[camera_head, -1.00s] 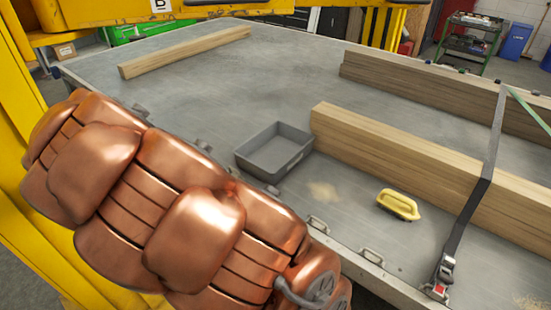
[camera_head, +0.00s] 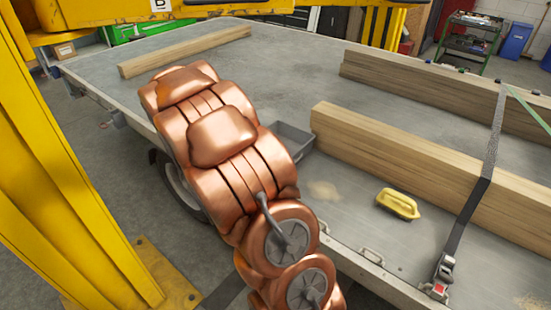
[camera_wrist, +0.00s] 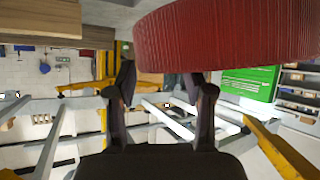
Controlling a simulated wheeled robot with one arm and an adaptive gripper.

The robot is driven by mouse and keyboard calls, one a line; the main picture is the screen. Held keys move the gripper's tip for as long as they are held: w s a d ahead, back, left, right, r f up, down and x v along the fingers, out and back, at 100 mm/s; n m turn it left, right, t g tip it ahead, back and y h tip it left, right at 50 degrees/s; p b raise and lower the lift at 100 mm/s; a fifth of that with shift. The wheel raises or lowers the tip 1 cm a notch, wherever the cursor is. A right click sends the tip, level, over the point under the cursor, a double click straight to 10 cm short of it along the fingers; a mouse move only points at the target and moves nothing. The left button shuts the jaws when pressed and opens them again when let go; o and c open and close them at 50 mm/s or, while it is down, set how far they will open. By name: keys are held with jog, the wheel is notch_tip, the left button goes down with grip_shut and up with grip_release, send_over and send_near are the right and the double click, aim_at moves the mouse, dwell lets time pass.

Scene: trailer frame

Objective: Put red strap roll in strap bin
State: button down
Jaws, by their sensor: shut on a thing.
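The red strap roll (camera_wrist: 225,40) fills the top right of the wrist view, with its ribbed red side showing. My gripper (camera_wrist: 160,75) has its two dark fingers at the roll's lower left part and is shut on it. In the head view the gripper and the roll do not show. A grey open bin (camera_head: 294,137), likely the strap bin, sits on the trailer bed, left of the end of a timber beam. My copper arm hides most of it, and I cannot see what is inside.
Timber beams (camera_head: 400,155) lie along the grey trailer bed (camera_head: 260,70). A yellow-handled brush (camera_head: 398,203) lies on the bed near the front edge. A dark ratchet strap (camera_head: 470,215) crosses the beams at the right. A yellow post (camera_head: 60,170) stands at the left.

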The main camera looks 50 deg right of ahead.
jog(key=s+d+f+m+g, duration=0.3)
jog(key=s+d+f, duration=0.1)
jog(key=s+d, duration=0.5)
jog(key=s+d+f+m+g+h, duration=0.1)
jog(key=s+d+f+m+g, duration=0.2)
jog(key=s+d, duration=0.7)
notch_tip(320, 180, down, 2)
jog(key=shift+s+d+f+g+h, duration=0.15)
jog(key=shift+d+g+h, duration=0.2)
jog(key=shift+g, duration=0.25)
